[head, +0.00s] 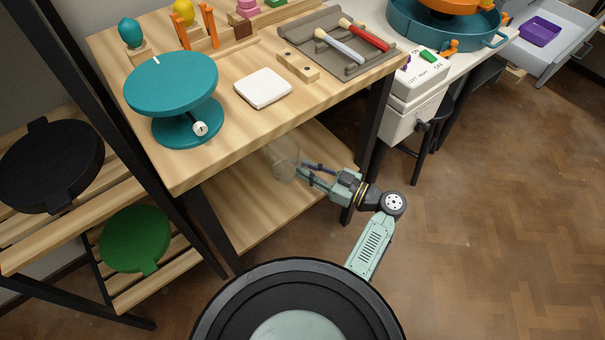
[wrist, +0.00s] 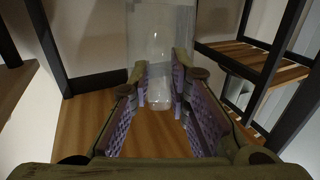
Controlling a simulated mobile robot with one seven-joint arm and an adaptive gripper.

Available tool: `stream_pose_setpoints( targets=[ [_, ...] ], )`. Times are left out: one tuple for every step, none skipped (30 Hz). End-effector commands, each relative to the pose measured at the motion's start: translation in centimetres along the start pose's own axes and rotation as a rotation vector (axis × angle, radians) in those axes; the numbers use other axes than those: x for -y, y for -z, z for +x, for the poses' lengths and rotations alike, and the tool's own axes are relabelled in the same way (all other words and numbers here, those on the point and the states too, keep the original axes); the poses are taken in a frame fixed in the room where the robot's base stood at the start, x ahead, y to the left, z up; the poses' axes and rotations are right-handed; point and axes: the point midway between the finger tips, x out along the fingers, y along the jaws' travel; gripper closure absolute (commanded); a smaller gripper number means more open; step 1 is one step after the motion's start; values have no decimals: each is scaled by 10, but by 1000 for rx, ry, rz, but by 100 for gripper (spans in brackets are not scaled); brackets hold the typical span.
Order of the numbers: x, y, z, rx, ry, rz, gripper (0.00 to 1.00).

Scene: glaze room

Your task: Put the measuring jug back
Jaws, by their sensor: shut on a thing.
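The measuring jug (head: 284,163) is clear and see-through, just above or on the wooden lower shelf (head: 250,212) of the workbench; I cannot tell whether its base touches. My gripper (head: 304,170) reaches in under the benchtop from the right and is shut on the jug. In the wrist view the jug (wrist: 160,35) stands upright between the two purple-padded fingers of my gripper (wrist: 160,82). The edge of the benchtop is close above the jug in the head view.
The benchtop (head: 225,125) above holds a teal banding wheel (head: 170,80), a white tile (head: 263,88) and a grey tray (head: 325,45) with brushes. A black bench leg (head: 369,130) stands close beside my arm. The lower shelf's front left is bare.

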Motion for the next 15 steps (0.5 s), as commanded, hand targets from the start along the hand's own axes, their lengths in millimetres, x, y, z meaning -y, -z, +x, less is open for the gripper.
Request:
stream_pose_setpoints(
  targets=[
    [2, 1, 2, -1, 0, 0, 100],
    [2, 0, 3, -1, 0, 0, 100],
    [4, 0, 5, -1, 0, 0, 100],
    [5, 0, 6, -1, 0, 0, 100],
    [7, 0, 8, -1, 0, 0, 100],
    [10, 0, 12, -2, 1, 0, 100],
    [12, -1, 14, -2, 0, 1, 100],
    [10, -6, 12, -1, -2, 2, 100],
    [9, -10, 12, -1, -2, 2, 100],
    [9, -14, 11, -1, -2, 2, 100],
    [9, -17, 12, -1, -2, 2, 100],
    [10, -21, 12, -1, -1, 2, 100],
    [9, -24, 11, -1, -1, 1, 100],
    [9, -27, 11, -1, -1, 2, 100],
    [9, -30, 11, -1, -1, 0, 100]
  ],
)
